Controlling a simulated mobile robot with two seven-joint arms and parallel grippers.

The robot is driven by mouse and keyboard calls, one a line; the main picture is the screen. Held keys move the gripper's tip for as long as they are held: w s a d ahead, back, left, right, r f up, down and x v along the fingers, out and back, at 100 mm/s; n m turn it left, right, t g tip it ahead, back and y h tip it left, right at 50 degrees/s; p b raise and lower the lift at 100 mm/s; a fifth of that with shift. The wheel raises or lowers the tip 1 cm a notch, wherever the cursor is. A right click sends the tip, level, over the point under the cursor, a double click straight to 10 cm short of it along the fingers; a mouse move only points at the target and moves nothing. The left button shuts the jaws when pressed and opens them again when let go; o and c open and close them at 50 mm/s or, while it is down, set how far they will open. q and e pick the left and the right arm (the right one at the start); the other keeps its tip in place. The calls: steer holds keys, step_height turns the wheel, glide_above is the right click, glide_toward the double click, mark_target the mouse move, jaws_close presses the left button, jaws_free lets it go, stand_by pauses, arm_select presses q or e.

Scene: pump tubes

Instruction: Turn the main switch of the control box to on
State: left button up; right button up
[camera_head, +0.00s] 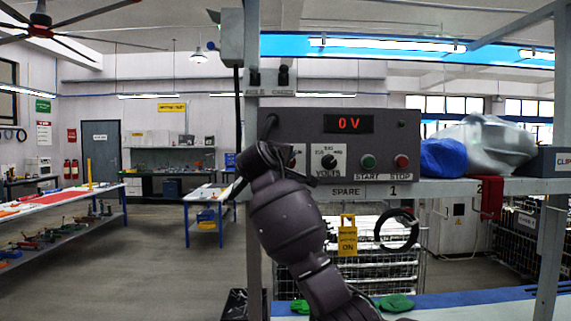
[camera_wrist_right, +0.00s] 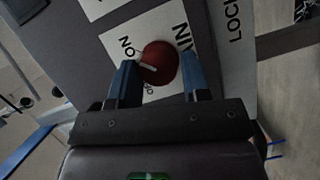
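The control box (camera_head: 290,125) sits on a grey shelf, and its display reads 0 V. The main switch (camera_wrist_right: 160,62) is a red round knob with a white pointer, on a white plate marked ON, MAIN and a partly covered OFF. Its pointer faces left in the right wrist view, between the ON and OFF marks. My right gripper (camera_wrist_right: 160,73) has one blue finger on each side of the knob, close against its edges. In the head view my right arm hides the main switch and its own fingers. My left gripper is not in view.
Right of my arm the box carries a VOLTS selector (camera_head: 328,159), a green START button (camera_head: 368,161) and a red STOP button (camera_head: 401,161). A yellow tag (camera_head: 347,238) and a black ring (camera_head: 397,233) hang below the shelf. A blue bundle (camera_head: 443,157) lies right of the box.

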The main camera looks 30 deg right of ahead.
steer(key=o, duration=0.3)
steer(key=b+v, duration=0.2)
steer(key=v, duration=0.9)
steer(key=shift+d, duration=0.1)
stand_by(0.3)
